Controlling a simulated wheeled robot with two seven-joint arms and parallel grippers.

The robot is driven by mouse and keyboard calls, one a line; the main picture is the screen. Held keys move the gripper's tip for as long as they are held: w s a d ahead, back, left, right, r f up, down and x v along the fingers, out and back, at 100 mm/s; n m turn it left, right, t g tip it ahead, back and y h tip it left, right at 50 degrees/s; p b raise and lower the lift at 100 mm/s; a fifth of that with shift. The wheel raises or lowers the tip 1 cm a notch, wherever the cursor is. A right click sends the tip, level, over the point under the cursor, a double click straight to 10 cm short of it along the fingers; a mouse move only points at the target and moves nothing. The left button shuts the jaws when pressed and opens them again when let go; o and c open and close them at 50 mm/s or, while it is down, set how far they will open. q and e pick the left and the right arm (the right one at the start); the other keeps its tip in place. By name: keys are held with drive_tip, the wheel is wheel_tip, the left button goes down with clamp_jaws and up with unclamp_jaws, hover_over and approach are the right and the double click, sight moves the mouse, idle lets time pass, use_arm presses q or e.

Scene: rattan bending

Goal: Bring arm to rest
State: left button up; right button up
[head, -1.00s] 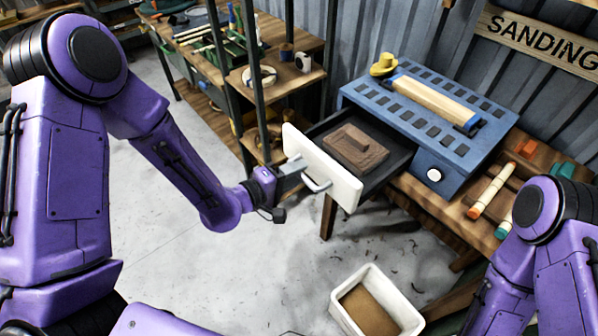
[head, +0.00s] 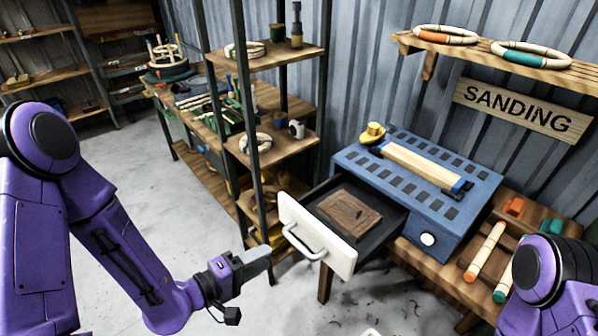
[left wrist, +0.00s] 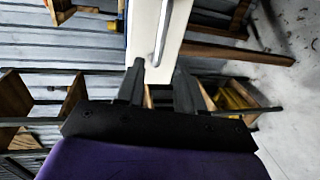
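My left gripper (head: 266,254) is in front of and left of the open drawer (head: 317,238), apart from its handle (head: 308,246). In the left wrist view its two fingers (left wrist: 159,72) stand apart with nothing held between them. Beyond them are the white drawer front (left wrist: 148,30) and its handle (left wrist: 163,35). The drawer is pulled out of the blue sanding station (head: 440,217), and a brown block (head: 349,208) lies in it. My right arm shows at the lower right, but its gripper is out of view.
A shelf rack (head: 262,150) with rings and tools stands left of the station. Sanding rolls (head: 485,250) lie on the wooden bench at right. A shelf (head: 490,55) holding two rings is above the SANDING sign (head: 520,108). Bare floor (head: 130,170) lies at left.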

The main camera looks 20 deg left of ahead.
use_arm(q)
drive_tip(key=s+a+f+m+g+y+b, duration=0.1)
drive_tip(key=s+a+f+g+y, duration=0.1)
drive_tip(key=a+f+y, duration=0.35)
drive_tip(key=s+a+f+m+g+y+b, duration=0.1)
drive_tip(key=a+f+m+g+y, duration=0.15)
drive_tip(key=f, duration=0.55)
drive_tip(key=s+a+f+g+y, duration=0.1)
drive_tip(key=s+f+g+y, duration=0.1)
drive_tip(key=s+f, duration=0.4)
drive_tip(key=s+a+f+g+y+b, duration=0.1)
drive_tip(key=s+a+f+g+y, duration=0.1)
drive_tip(key=s+f, duration=0.4)
drive_tip(key=s+m+g, duration=0.1)
drive_tip(key=s, duration=0.3)
drive_tip(key=shift+s, duration=0.3)
